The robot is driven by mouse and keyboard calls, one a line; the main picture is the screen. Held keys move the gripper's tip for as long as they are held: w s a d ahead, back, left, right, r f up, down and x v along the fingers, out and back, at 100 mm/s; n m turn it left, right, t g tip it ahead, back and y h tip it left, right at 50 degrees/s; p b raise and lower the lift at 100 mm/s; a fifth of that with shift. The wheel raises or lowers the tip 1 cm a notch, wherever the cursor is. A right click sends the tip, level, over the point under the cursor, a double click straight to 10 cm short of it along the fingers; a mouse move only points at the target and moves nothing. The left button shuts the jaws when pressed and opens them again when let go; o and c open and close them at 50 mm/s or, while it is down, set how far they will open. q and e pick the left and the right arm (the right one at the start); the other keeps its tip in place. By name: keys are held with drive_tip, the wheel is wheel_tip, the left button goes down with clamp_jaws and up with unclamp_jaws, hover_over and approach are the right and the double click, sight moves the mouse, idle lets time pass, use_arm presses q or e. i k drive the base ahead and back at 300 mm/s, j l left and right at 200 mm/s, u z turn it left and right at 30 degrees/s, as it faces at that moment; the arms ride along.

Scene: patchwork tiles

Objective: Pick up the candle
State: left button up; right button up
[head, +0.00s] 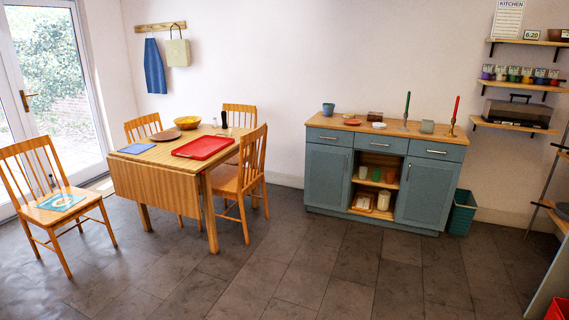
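Two tall thin candles stand upright on the wooden top of the blue-grey sideboard (328,163). The green candle (407,104) is in a holder right of the middle. The red candle (456,107) is in a holder near the sideboard's right end. The sideboard stands against the back wall, across the room from me. Neither of my grippers is in view, so I cannot see whether they are open or shut.
A wooden table (155,182) with a red tray (202,147) and several chairs stands at the left. A green bin (462,213) is right of the sideboard. Shelves line the right side. The tiled floor (300,270) in front of the sideboard is clear.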

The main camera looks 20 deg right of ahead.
sight(458, 97)
drive_tip(key=i+l+z, duration=0.85)
drive_tip(key=i+z, duration=0.55)
drive_tip(key=i, duration=1.2)
drive_tip(key=i+j+z, duration=0.1)
drive_tip(key=i, duration=0.95)
